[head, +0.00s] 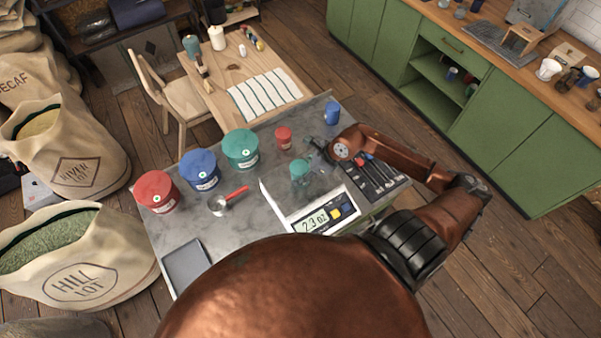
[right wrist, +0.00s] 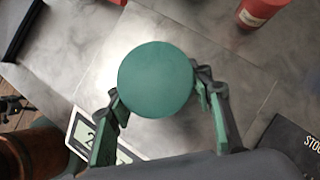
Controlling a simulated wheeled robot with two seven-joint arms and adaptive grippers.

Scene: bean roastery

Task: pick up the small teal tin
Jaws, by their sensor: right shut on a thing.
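The small teal tin (head: 299,170) is above the scale's platform in the head view. In the right wrist view its round teal lid (right wrist: 156,79) faces the camera, between the two fingers. My right gripper (head: 308,161) is shut on the tin, one finger on each side of it. The right gripper also shows in the right wrist view (right wrist: 160,105). Whether the tin touches the scale cannot be told. My left gripper is not in view.
The scale (head: 324,218) reads 2.3 oz. A small red tin (head: 283,137) and a blue tin (head: 332,113) stand behind. Large teal (head: 241,149), blue (head: 200,170) and red (head: 157,191) tins and a red-handled scoop (head: 219,204) are left. A tool tray (head: 372,182) is right.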

